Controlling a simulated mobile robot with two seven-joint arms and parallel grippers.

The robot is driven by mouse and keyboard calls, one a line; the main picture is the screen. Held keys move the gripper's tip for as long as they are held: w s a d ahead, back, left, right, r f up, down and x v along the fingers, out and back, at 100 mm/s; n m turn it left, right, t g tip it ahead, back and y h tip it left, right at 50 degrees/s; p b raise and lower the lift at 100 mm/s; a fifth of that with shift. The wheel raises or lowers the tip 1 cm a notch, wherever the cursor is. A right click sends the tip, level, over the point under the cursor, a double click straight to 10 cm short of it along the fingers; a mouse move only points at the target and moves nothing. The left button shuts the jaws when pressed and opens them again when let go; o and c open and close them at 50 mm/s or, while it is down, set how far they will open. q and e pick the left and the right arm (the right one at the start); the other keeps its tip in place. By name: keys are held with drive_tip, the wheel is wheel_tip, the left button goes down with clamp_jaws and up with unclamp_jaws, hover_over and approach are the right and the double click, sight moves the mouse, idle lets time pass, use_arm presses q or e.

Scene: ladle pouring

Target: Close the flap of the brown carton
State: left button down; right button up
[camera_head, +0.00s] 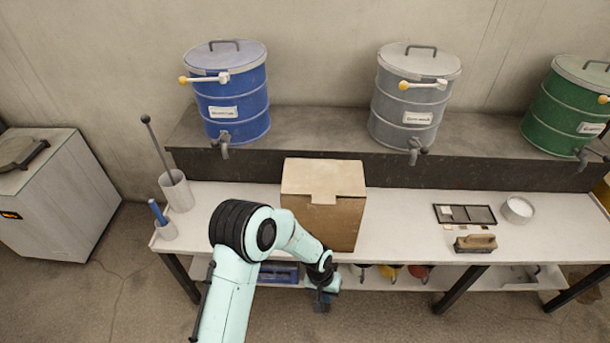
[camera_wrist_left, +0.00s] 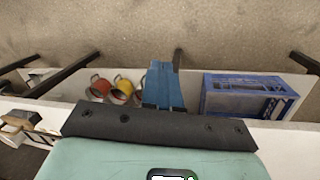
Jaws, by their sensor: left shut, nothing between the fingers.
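The brown carton (camera_head: 338,225) stands on the white workbench, left of the middle in the head view. Its paler top flap (camera_head: 318,176) lies over the top, and a short tab hangs at the front edge. I see no open gap, but the far edge is hard to judge. My left gripper (camera_head: 321,303) is in front of and below the bench's front edge, apart from the carton. Its blue fingers (camera_wrist_left: 163,85) are shut and empty, pointing over the lower shelf in the left wrist view. My right gripper is not in view.
Blue (camera_head: 233,100), grey (camera_head: 410,105) and green (camera_head: 565,110) drums stand on the raised back ledge. A dark tray (camera_head: 465,215), brush (camera_head: 475,243) and white bowl (camera_head: 518,209) lie to the right. Mugs (camera_wrist_left: 121,90) and a blue crate (camera_wrist_left: 245,98) are on the lower shelf.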

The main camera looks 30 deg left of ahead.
use_arm(q)
drive_tip(key=w+a+r+t+y+p, duration=0.1)
drive_tip(key=w+a+r, duration=0.2)
drive_tip(key=w+r, duration=0.6)
drive_tip(key=n+t+y+p, duration=0.1)
drive_tip(key=n+y+p, duration=0.2)
approach(322, 200)
drive_tip(key=x, duration=0.6)
drive_tip(key=shift+s+f+b, duration=0.1)
drive_tip(key=shift+b, duration=0.25)
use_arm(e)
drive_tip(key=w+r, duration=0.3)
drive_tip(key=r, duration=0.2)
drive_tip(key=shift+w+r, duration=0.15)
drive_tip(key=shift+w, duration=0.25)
